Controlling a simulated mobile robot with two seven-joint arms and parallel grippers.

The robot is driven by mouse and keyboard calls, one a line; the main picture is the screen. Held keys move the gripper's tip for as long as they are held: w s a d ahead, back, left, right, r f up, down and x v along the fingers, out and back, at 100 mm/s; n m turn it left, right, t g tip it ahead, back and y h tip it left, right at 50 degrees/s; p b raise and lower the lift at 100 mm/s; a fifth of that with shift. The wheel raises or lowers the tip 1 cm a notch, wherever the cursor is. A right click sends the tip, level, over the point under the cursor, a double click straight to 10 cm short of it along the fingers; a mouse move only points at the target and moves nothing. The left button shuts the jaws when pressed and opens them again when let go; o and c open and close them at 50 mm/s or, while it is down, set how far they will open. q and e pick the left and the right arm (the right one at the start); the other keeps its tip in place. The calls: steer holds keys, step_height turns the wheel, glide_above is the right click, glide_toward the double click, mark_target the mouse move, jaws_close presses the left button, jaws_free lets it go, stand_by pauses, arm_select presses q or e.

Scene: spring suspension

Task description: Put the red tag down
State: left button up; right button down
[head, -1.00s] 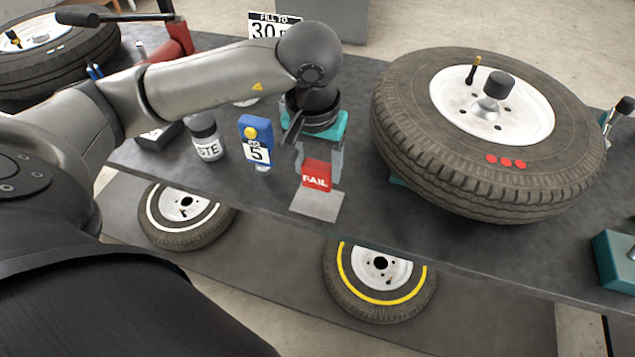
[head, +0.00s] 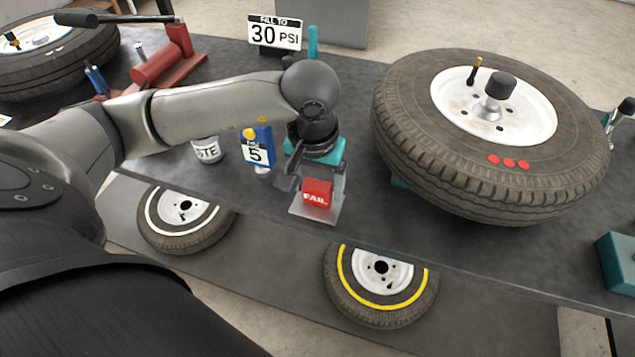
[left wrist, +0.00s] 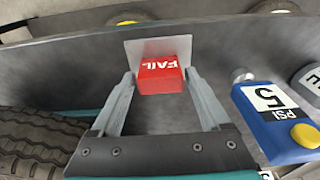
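The red tag (head: 317,193) is a small block with FAIL in white letters. It is at a thin grey plate (head: 299,209) by the front edge of the dark bench. I cannot tell for sure whether its underside touches the plate. My left gripper (head: 316,186) points down with one finger on each side of the tag. In the left wrist view the tag (left wrist: 160,76) sits between the two fingertips (left wrist: 160,80), which appear to press its sides. My right gripper is not in view.
A blue PSI gauge (head: 256,146) and a paste jar (head: 206,150) stand left of the gripper. A large tyre (head: 440,165) with a white rim lies to the right. A 30 PSI sign (head: 275,33) stands behind. Other tyres (head: 335,290) lie on the lower shelf.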

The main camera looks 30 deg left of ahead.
arm_select(q)
steer(key=shift+o, duration=0.9)
steer(key=shift+r, duration=0.1)
steer(key=shift+r+p, duration=0.3)
step_height(320, 180, up, 11)
steer(key=s+p, duration=0.1)
steer(key=p, duration=0.1)
steer(key=shift+s+d+r, duration=0.15)
steer(key=shift+s+r, duration=0.05)
